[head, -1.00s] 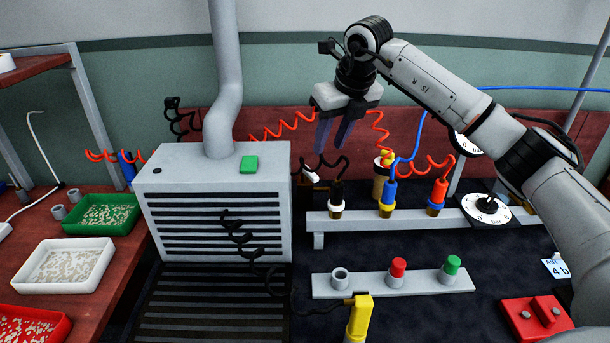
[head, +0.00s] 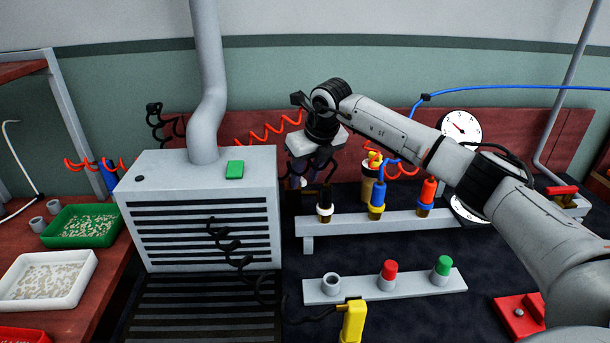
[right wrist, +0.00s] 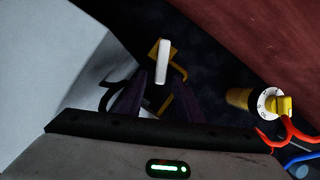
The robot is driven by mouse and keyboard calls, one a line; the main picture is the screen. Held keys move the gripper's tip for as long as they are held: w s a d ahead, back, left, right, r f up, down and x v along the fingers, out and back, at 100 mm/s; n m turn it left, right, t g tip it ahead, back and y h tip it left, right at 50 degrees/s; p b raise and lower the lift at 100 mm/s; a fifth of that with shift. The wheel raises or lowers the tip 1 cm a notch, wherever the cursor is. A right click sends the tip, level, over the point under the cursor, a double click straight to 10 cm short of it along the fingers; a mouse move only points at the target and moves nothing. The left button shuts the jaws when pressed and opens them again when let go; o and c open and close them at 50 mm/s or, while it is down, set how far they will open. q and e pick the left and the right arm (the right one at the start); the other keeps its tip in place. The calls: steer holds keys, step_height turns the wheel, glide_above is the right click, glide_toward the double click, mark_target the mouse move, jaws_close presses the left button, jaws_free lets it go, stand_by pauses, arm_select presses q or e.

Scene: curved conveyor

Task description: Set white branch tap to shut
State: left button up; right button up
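The white branch tap shows in the right wrist view as a white lever handle (right wrist: 163,62) on a brass-coloured body (right wrist: 153,48). In the head view my right gripper and wrist hide most or all of it. My right gripper (right wrist: 158,86) is open, its two dark fingers apart. In the wrist view the white handle lies just ahead of and between the fingertips, and I see no clear contact. In the head view the right gripper (head: 308,172) points down between the grey vented box and the tool rack. My left gripper is not in view.
The grey vented box (head: 205,165) stands close left of the gripper. A yellow-knobbed fitting (right wrist: 270,103) with a white dial and red coiled hose is to the right. A rack (head: 420,222) holds several coloured tools. A red-handled tap (head: 562,190) is at far right.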

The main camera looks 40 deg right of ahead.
jaws_close()
steer(key=shift+a, duration=0.1)
steer(key=shift+w+a+r+m+g+h+p, duration=0.15)
steer(key=shift+a+m+h, duration=0.25)
steer(key=shift+m, duration=0.55)
steer(key=shift+w+a+f+m+g+h+p, duration=0.1)
steer(key=shift+w+a+m+h+p, duration=0.15)
steer(key=shift+a+m, duration=0.45)
steer(key=shift+w+a+r+m+g+h+p, duration=0.15)
steer(key=shift+a+m+h, duration=0.15)
steer(key=shift+m, duration=0.85)
steer(key=shift+f, duration=0.1)
jaws_free()
steer(key=shift+s, duration=0.1)
